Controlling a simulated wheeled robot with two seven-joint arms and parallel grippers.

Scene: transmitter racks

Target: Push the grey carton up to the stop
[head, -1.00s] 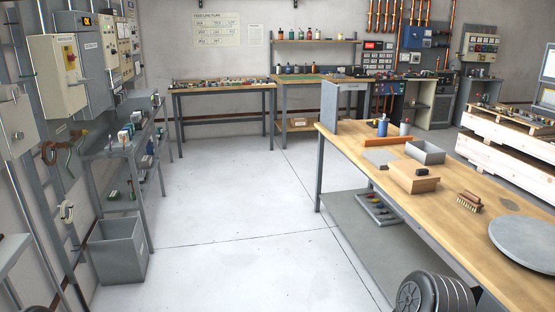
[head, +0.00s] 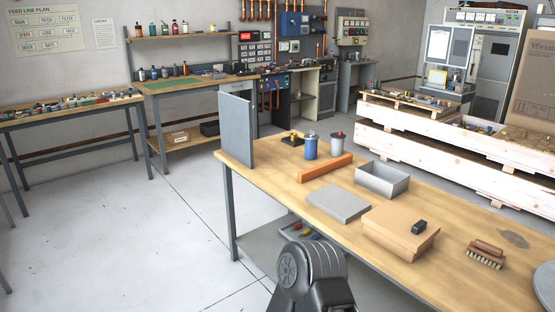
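A flat, low grey piece (head: 338,203) lies on the wooden workbench near its front edge. An open grey box (head: 382,180) stands behind it to the right; I cannot tell which of the two is the grey carton. An orange bar (head: 325,168) lies behind the flat piece, left of the open box, and may be the stop. The flat piece and the bar are apart, with bare wood between them. A part of my own arm shows at the bottom centre. Neither gripper's fingers are in view.
A brown cardboard box (head: 400,232) with a small black item (head: 419,227) on top stands right of the flat piece. A blue container (head: 310,147) and an upright grey panel (head: 238,130) stand at the bench's left end. Floor is clear on the left.

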